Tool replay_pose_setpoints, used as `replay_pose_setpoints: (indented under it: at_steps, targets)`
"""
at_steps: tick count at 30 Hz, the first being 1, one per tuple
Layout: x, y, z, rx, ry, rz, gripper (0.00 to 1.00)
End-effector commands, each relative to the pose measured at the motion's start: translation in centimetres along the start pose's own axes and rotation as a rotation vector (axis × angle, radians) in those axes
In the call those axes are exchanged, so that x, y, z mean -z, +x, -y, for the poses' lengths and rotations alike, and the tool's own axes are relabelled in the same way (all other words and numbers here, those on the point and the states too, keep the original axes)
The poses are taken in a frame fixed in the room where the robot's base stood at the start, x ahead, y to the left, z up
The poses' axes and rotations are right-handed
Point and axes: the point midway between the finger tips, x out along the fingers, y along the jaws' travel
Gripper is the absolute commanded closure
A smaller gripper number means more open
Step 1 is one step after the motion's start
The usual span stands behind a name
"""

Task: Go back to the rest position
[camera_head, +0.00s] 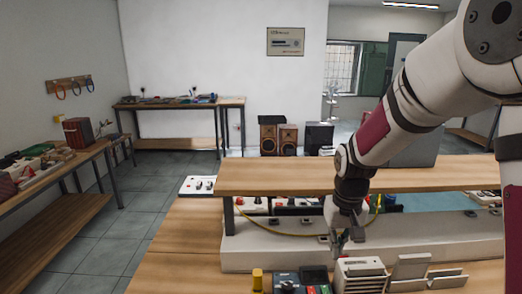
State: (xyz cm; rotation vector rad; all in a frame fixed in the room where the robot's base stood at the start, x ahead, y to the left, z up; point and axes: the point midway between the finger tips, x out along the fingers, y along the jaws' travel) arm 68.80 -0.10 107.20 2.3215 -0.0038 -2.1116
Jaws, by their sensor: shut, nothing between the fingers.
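My gripper (343,243) is at the end of my white and maroon arm, which reaches in from the right. It points down in front of the raised wooden shelf's edge, above the front of the workbench. Its grey fingers are shut with nothing visible between them. Just below it stands a small cream vented box (361,274); I cannot tell whether the fingertips touch it.
The raised wooden shelf (270,175) spans the workbench, with a yellow cable (290,234) beneath. A dark device (287,282) and yellow block (257,279) stand at the front. Speakers (288,139) stand behind. Tiled floor (125,220) is open at left, beside a side table (60,170).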

Motion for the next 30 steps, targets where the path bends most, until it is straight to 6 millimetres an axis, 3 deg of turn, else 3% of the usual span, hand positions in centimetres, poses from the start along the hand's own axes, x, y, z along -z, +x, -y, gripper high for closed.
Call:
replay_pose_setpoints:
  at_steps: [1,6,15,22,30]
  targets:
    - [-0.7,-2.0,0.0,-0.001,0.0,-0.024,1.0]
    - [-3.7,-7.2,-0.1,-0.002,0.0,-0.085,1.0]
    - [-10.1,-14.1,-0.1,-0.004,0.0,-0.193,1.0]
    - [-15.7,-17.4,-0.1,-0.003,0.0,-0.276,1.0]
    - [-21.1,-18.8,-0.1,-0.001,0.0,-0.352,1.0]
